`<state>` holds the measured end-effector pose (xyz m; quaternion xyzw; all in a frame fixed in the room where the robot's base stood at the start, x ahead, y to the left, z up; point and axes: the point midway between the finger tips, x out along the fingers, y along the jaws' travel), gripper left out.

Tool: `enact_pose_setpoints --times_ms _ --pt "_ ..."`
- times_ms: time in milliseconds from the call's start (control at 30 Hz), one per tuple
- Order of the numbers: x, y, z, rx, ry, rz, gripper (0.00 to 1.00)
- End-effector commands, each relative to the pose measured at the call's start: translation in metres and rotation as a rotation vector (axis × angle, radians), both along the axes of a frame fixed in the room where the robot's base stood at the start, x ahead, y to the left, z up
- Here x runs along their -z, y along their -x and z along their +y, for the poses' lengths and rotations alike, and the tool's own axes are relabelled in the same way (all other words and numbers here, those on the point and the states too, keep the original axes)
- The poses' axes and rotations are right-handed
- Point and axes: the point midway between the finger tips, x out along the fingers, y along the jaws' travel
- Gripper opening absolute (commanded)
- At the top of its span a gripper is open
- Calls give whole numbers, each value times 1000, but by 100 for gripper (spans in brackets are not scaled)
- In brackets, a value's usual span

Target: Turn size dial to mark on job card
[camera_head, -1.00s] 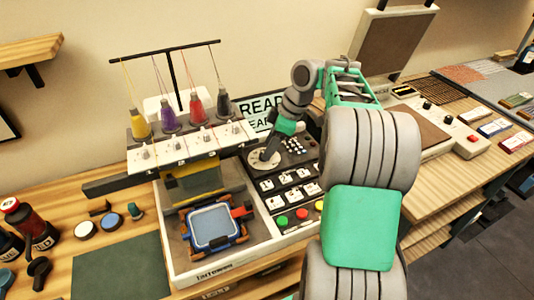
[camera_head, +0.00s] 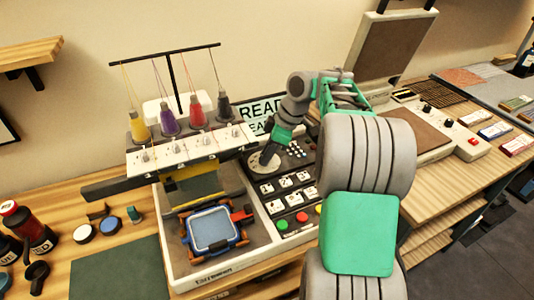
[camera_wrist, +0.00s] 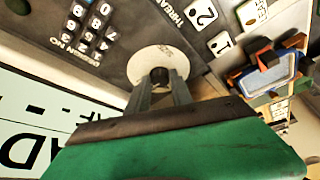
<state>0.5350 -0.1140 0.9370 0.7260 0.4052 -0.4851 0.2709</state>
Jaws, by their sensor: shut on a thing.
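The size dial shows as a pale round disc (camera_head: 262,162) on the dark control panel of the embroidery machine. In the wrist view the disc (camera_wrist: 146,60) has a dark knob at its middle. My gripper (camera_wrist: 160,80) is shut on that knob, with a finger on each side; in the head view my gripper (camera_head: 268,156) comes down onto the dial from the upper right. The marks on the disc are too small to read.
Thread cones (camera_head: 196,112) stand to the left. A blue hoop (camera_head: 212,230) sits on the machine bed. A heat press (camera_head: 400,55) stands to the right.

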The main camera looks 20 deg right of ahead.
Motion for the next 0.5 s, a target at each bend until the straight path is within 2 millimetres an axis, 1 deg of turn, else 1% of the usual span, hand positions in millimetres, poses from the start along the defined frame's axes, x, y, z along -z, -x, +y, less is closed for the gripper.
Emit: enact_pose_setpoints --times_ms 267,500 --pt "1 0 0 12 0 0 0" --pt "3 2 2 239 1 -2 0"
